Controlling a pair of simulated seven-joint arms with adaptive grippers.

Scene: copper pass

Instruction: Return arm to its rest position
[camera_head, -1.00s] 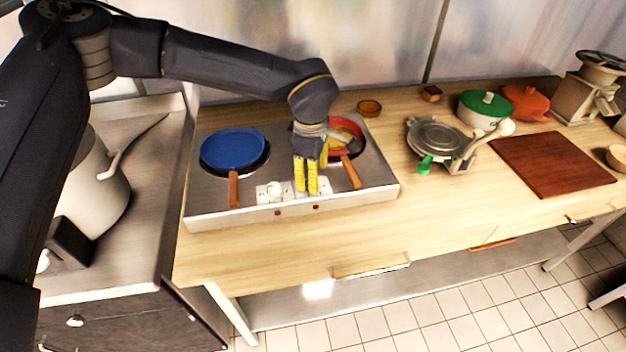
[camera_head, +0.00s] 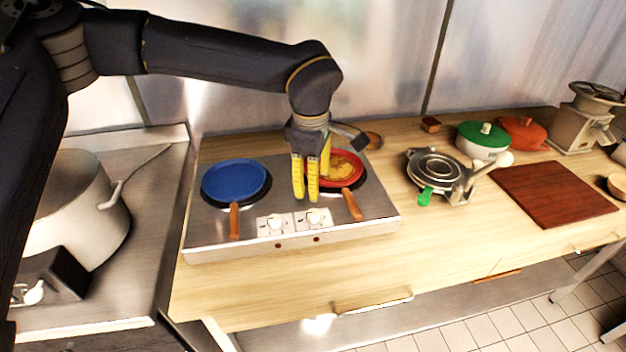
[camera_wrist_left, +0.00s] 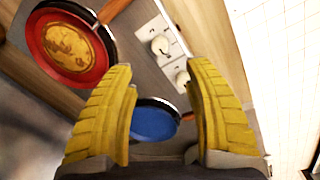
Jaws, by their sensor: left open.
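My left gripper (camera_head: 311,178) has yellow fingers. It hangs fingers down above the cooktop, between the blue pan and the red pan, and is open and empty. In the left wrist view its two fingers (camera_wrist_left: 165,120) stand apart with nothing between them in their grasp. The red pan (camera_head: 357,180) sits on the right burner with a round golden-brown food (camera_head: 338,170) in it, partly behind the gripper. The blue pan (camera_head: 234,180) sits on the left burner and looks empty. My right gripper is in neither view.
The steel cooktop (camera_head: 200,240) stands on a wooden counter (camera_head: 440,250). A large pot (camera_head: 75,205) is at left. A round press (camera_head: 436,168), a green-lidded pot (camera_head: 484,140), an orange pot (camera_head: 524,132), a cutting board (camera_head: 553,192) and a grinder (camera_head: 582,120) are at right.

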